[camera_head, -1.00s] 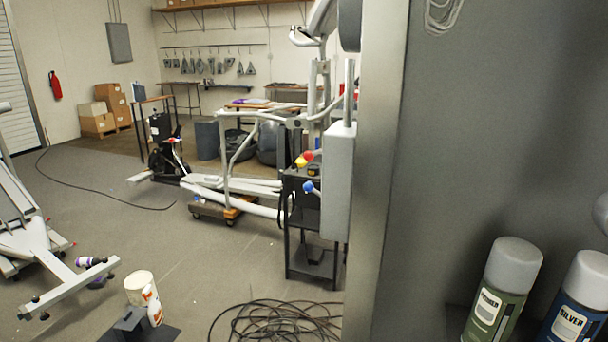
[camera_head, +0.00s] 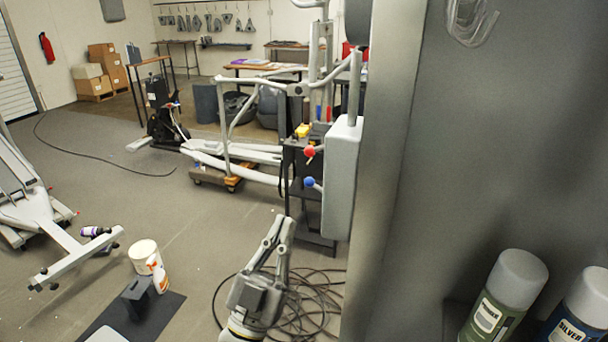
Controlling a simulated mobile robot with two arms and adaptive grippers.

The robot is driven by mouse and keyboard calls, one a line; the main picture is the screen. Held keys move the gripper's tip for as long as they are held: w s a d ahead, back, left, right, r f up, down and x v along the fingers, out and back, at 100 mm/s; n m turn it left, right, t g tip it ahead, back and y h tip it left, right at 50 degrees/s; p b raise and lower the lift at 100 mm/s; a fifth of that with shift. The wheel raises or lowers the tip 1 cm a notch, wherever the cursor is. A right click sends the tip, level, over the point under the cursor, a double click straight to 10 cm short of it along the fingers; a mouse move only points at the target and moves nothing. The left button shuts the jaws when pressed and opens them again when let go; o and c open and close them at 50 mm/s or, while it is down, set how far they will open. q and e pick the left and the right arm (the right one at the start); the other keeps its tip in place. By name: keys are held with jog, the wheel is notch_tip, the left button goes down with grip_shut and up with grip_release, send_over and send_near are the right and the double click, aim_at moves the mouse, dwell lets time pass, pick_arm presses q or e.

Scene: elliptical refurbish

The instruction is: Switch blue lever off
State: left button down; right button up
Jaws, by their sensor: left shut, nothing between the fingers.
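The blue lever (camera_head: 310,182) has a round blue knob on a short pale shaft. My right gripper is not in view.
A large grey panel (camera_head: 440,150) fills the right side, with spray cans (camera_head: 503,298) at its foot. A dark stand (camera_head: 303,195) is behind the levers. Coiled black cable (camera_head: 315,295) lies on the floor. Elliptical machine parts (camera_head: 230,155) stand at the left.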

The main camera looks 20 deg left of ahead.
aim_at(318, 189)
pick_arm(q)
jog(key=shift+s+r, duration=0.2)
jog(key=shift+r, duration=0.25)
jog(key=p+x, duration=0.2)
jog(key=x, duration=0.1)
jog(key=w+f+p+x, duration=0.1)
jog(key=p+x, duration=0.1)
jog(key=x, duration=0.1)
jog(key=p+x, duration=0.2)
jog(key=x, duration=0.1)
jog(key=shift+w+f, duration=0.1)
jog(key=shift+w, duration=0.3)
jog(key=shift+w+a+f, duration=0.1)
jog(key=shift+w+f, duration=0.05)
jog(key=shift+f, duration=0.25)
jog(key=shift+w+a+f, duration=0.1)
jog(key=shift+w+f, duration=0.05)
jog(key=shift+f, duration=0.25)
